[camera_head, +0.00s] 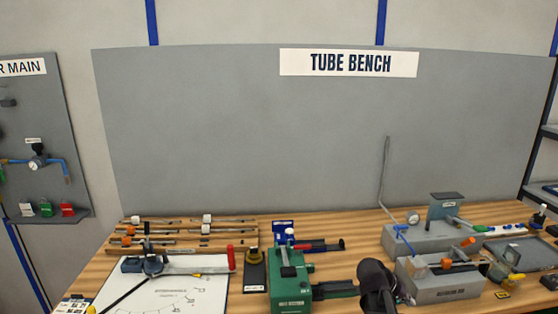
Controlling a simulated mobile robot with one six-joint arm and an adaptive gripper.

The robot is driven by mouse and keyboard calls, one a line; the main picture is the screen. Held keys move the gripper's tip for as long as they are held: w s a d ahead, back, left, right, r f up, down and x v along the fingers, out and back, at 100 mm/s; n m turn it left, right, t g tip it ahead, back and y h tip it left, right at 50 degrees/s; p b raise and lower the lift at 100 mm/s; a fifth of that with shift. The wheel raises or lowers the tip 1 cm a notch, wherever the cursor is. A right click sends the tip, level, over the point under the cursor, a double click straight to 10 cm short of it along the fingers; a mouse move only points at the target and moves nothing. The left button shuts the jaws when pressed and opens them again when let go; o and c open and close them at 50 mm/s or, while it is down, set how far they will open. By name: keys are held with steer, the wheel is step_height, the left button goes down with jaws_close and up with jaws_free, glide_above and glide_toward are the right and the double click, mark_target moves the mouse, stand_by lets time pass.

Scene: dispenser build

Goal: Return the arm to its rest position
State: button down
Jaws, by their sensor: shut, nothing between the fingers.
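My gripper (377,286) shows as a dark, rounded shape at the bottom edge, right of centre. It is shut and empty. It stands in front of the wooden bench (345,235), between the green machine and the grey metal blocks. Its lower part is cut off by the frame edge, and the rest of my arm is out of view.
A green machine (290,285) with a dark handle stands just left of my gripper. Grey blocks (440,284) with orange and blue fittings stand just right. A thin upright tube (386,170) rises behind. A rack of rods (190,233) and a white sheet (180,296) lie left.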

steer(key=s+a+f+n+y, duration=0.1)
steer(key=s+a+f+y, duration=0.1)
steer(key=a, duration=0.4)
steer(key=s+a+f+n+y, duration=0.1)
steer(key=s+a+f+y, duration=0.1)
steer(key=a+y, duration=0.2)
steer(key=s+a+f+n+y, duration=0.1)
steer(key=s+a+f+y, duration=0.1)
steer(key=a, duration=0.8)
steer(key=shift+s+a+n+g+y, duration=0.25)
steer(key=shift+s+n+y, duration=0.2)
steer(key=shift+y, duration=0.25)
